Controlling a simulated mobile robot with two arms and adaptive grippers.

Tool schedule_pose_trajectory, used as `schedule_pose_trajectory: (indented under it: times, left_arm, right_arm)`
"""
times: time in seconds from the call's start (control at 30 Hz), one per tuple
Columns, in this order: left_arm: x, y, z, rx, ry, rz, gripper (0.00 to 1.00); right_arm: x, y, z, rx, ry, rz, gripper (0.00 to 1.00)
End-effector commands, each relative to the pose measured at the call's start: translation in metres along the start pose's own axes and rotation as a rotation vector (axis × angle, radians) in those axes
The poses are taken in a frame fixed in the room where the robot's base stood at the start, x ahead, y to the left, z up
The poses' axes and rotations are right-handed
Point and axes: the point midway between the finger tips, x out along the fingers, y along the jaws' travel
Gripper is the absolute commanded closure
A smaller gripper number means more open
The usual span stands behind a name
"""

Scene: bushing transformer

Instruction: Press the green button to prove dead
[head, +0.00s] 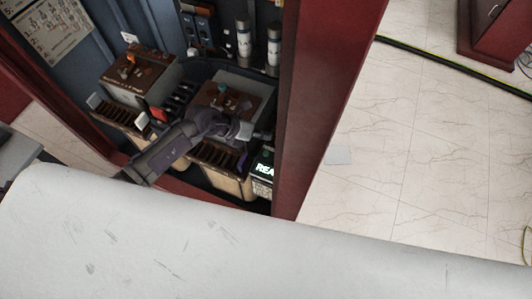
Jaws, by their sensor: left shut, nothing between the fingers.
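An open cabinet with a dark red frame (322,100) holds two brown-topped units, a left one (122,78) and a right one (232,88). My left gripper (243,131) is shut and empty, reaching in from the lower left over the front of the right unit. It hides part of that unit's front. My right gripper is not in view.
Two pale cylinders (244,42) stand at the back of the cabinet. A printed sheet (45,30) is on the left panel. A black cable (450,62) crosses the tiled floor (400,150) at right, which is mostly clear. Another red cabinet (492,28) stands at top right.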

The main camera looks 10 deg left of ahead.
Motion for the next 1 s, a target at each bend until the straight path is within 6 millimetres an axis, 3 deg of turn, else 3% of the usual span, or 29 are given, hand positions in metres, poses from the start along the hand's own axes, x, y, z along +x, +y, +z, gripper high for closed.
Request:
schedule_pose_trajectory:
  times: [0.37,0.6,1.0]
  left_arm:
    - [0.041,0.03,-0.03,-0.001,0.0,0.0,1.0]
    - [0.053,0.038,-0.038,0.0,-0.001,0.0,1.0]
    - [0.053,0.038,-0.038,0.0,-0.001,0.0,1.0]
  right_arm:
    - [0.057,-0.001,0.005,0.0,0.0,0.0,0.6]
    - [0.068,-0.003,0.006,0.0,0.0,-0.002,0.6]
    - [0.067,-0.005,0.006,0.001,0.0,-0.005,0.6]
